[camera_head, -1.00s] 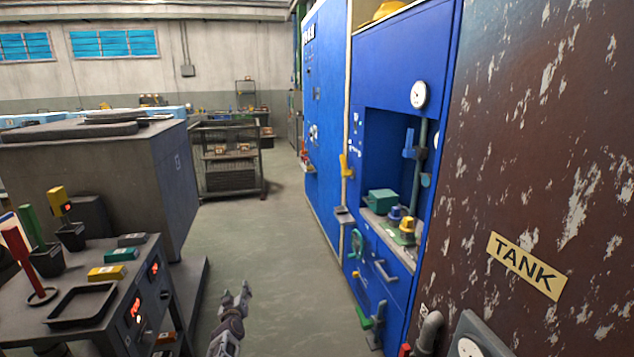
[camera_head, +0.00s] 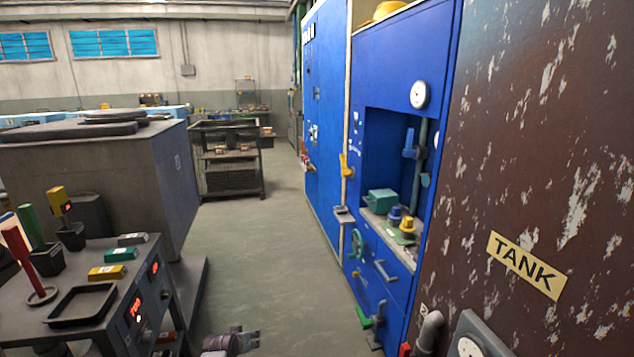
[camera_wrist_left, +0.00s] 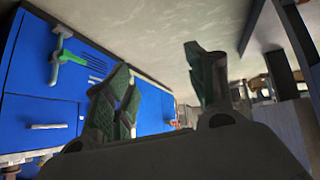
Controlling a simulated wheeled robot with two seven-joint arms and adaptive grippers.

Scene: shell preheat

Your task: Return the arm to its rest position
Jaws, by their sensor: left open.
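My left arm (camera_head: 231,342) shows only as a small part at the bottom edge of the head view, low over the floor between the workbench and the blue cabinet. The blue cabinet and a green-handled valve (camera_wrist_left: 70,57) show behind the fingers at the left. My right gripper is not in view.
A workbench (camera_head: 125,291) with a black tray (camera_head: 82,322) stands at left. The blue cabinet (camera_head: 404,65) and the rusty tank (camera_head: 545,140) line the right side. A grey block (camera_head: 150,190) and a cart (camera_head: 232,160) stand further back. The aisle floor (camera_head: 255,255) is clear.

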